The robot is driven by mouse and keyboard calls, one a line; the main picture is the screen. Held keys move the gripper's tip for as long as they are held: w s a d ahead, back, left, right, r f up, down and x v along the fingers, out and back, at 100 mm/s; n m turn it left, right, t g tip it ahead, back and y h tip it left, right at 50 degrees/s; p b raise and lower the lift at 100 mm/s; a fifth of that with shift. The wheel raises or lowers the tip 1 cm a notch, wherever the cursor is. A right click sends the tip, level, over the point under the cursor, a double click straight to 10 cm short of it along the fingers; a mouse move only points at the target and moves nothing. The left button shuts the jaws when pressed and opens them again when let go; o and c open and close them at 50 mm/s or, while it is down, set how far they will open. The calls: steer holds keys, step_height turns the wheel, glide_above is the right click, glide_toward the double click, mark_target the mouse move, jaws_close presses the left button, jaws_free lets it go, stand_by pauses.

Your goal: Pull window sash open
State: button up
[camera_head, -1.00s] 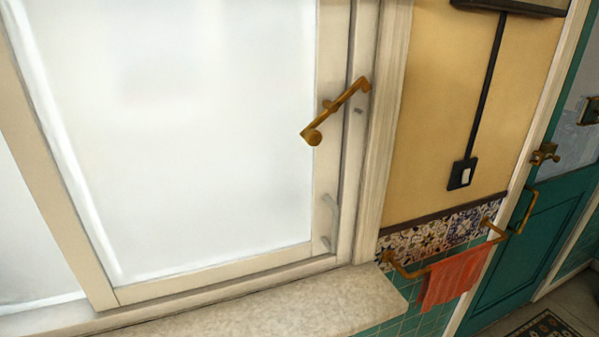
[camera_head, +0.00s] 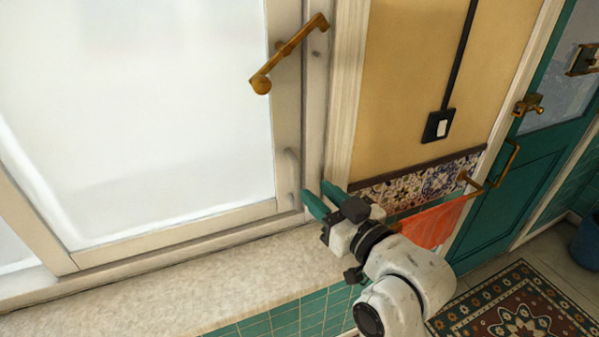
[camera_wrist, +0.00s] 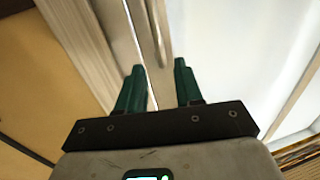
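The window sash (camera_head: 160,236) is a cream frame around a bright, frosted pane. A brass lever handle (camera_head: 290,50) sits on its right stile, tilted. Lower on that stile is a small pale pull handle (camera_head: 292,168); it appears to show as a light bar in the wrist view (camera_wrist: 158,38). My gripper (camera_head: 317,190) is open, its two teal fingers apart and pointing at the lower right corner of the window, just right of the pale handle. In the wrist view my gripper (camera_wrist: 159,66) has the bar's lower end between its fingertips; I cannot tell if they touch.
A stone sill (camera_head: 200,295) runs below the window. To the right are a wall switch (camera_head: 438,125), an orange towel (camera_head: 435,222) on a brass rail close to my arm, and a teal door (camera_head: 500,190). A patterned rug (camera_head: 525,310) lies on the floor.

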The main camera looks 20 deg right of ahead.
mark_target(299, 177)
steer(key=w, duration=0.2)
steer(key=w+a+p, duration=0.1)
steer(key=w, duration=0.4)
steer(key=shift+w+a, duration=0.25)
steer(key=shift+w, duration=0.1)
jaws_close()
